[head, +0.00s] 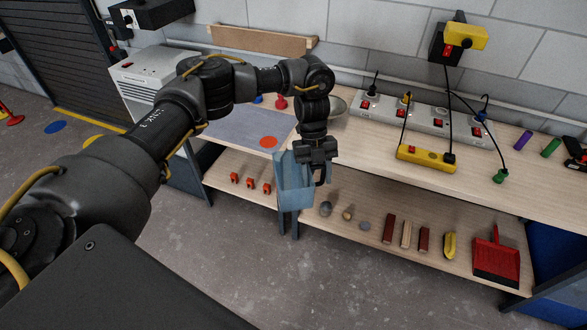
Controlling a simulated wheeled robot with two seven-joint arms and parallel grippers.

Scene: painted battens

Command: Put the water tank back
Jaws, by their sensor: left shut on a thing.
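The water tank (294,188) is a translucent blue, box-like container. It hangs upright from my left gripper (318,163) in front of the workbench's front edge. My left gripper points down and is shut on the tank at its right side, near a dark handle. The exact contact of the fingers is hard to see. My right gripper is not in view.
A white box-shaped appliance (150,75) stands at the back left. The bench top (370,150) carries a grey mat (235,125), an orange disc (268,142) and power strips (420,118). The lower shelf (350,245) holds small blocks and a red dustpan (497,258).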

